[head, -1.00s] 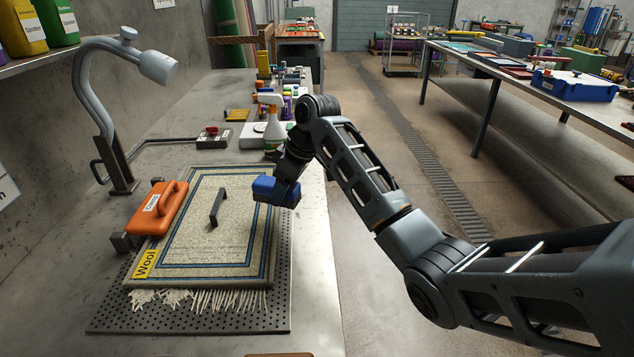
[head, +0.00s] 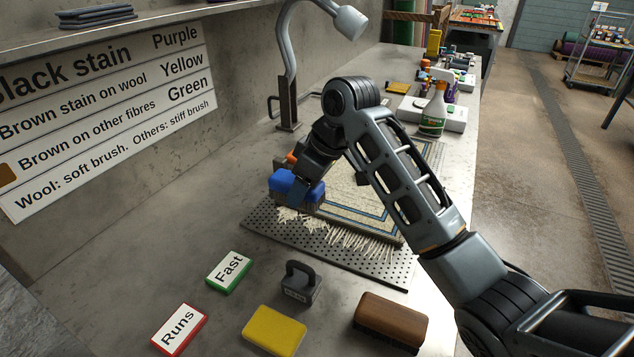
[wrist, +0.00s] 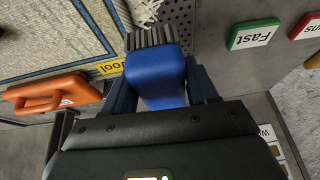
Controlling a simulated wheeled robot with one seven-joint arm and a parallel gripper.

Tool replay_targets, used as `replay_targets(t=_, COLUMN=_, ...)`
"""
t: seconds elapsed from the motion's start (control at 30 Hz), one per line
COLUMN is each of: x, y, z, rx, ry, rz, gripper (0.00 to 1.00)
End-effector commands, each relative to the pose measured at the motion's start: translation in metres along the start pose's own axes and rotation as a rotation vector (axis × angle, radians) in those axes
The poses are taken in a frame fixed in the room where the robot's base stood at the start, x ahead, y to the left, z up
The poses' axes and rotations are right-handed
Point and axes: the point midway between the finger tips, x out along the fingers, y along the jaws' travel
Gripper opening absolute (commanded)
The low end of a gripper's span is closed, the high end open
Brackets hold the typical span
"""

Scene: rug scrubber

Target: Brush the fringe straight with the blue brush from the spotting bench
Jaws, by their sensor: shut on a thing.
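My gripper (head: 303,182) is shut on the blue brush (head: 288,184), which also shows in the wrist view (wrist: 158,78) with its grey bristles pointing away from the gripper. The brush is at the near left corner of the cream rug (head: 350,184), by the left end of the fringe (head: 352,241). The fringe strands at the left look tangled and bunched; those further right lie straighter. In the wrist view, some fringe (wrist: 143,12) shows just beyond the bristles. I cannot tell whether the bristles touch it. My arm hides part of the rug.
The rug lies on a dark perforated plate (head: 390,274). An orange block with a handle (wrist: 50,94) sits on its left side. Fast (head: 229,271) and Runs (head: 179,329) tiles, a dark handled block (head: 300,285), a yellow block (head: 273,331) and a brown brush (head: 391,320) are nearer.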

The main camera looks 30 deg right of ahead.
Motion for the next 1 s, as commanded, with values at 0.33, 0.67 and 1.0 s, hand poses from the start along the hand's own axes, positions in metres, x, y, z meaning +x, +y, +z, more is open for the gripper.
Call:
replay_targets(t=0.33, x=0.029, y=0.001, z=0.013, rx=0.0, ry=0.0, rz=0.001, gripper=0.31)
replay_targets(t=0.67, x=0.049, y=0.002, z=0.021, rx=-0.001, ry=0.0, rz=0.001, gripper=0.31)
replay_targets(t=1.0, x=0.049, y=0.002, z=0.021, rx=-0.001, ry=0.0, rz=0.001, gripper=0.31)
